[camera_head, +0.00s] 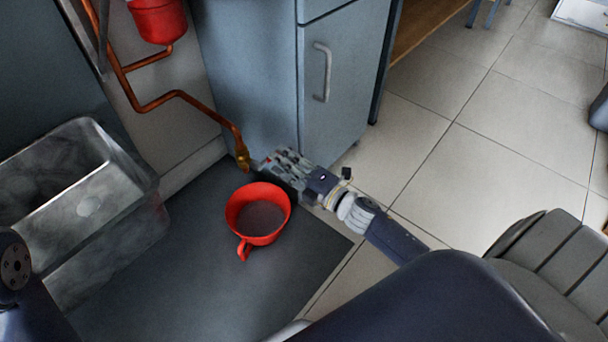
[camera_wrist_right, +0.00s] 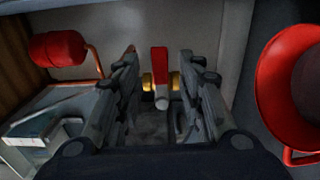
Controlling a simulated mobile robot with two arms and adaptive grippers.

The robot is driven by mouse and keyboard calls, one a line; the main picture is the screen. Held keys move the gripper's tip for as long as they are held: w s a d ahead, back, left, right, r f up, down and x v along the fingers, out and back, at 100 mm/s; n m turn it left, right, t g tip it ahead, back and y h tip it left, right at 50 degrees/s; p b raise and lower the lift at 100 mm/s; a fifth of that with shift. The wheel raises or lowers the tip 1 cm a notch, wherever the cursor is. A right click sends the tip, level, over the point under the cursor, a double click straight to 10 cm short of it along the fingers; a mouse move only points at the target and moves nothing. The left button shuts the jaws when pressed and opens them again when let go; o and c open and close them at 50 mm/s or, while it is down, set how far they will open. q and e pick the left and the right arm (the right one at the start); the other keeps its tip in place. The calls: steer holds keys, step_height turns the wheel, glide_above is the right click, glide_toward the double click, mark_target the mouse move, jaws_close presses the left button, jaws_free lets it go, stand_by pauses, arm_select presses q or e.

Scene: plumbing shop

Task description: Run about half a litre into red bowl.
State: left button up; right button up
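The red bowl (camera_head: 243,221), with a loop handle, stands upright on the dark mat. Its inside looks grey-brown; I cannot tell whether liquid is in it. A brass tap (camera_head: 243,158) ends the copper pipe just behind the bowl. My right gripper (camera_head: 272,162) is at the tap, beside the bowl. In the right wrist view its fingers (camera_wrist_right: 158,85) are apart, with the tap's red lever (camera_wrist_right: 159,62) showing between them and a gap on each side. The bowl (camera_wrist_right: 268,85) is at that view's right edge. My left gripper is out of view.
A grey metal basin (camera_head: 60,190) stands at the left. A red tank (camera_head: 158,20) hangs above the copper pipe (camera_head: 178,95). A blue-grey cabinet (camera_head: 340,100) stands behind the right gripper. The dark mat (camera_head: 190,290) is bare in front of the bowl.

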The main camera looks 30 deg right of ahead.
steer(key=v, duration=0.8)
steer(key=shift+s, duration=0.15)
